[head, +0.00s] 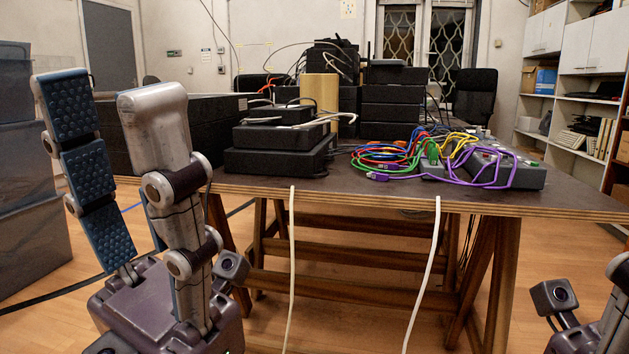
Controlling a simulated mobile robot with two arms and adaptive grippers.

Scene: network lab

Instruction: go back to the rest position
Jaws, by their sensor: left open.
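My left gripper (120,115) stands upright at the left of the head view, in front of the table's left part. Its fingers, with blue ribbed pads, are spread apart and nothing is between them. My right gripper (590,315) shows only in part at the lower right corner, below the table edge. Its fingertips are outside the picture, so its opening is hidden.
A dark table (340,190) on wooden trestles holds black boxes (275,160), colored cables (400,155) and a grey device (515,170). Two white cables (291,260) hang over its front edge. Grey bins (28,200) stand at the left, shelves (570,100) at the right.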

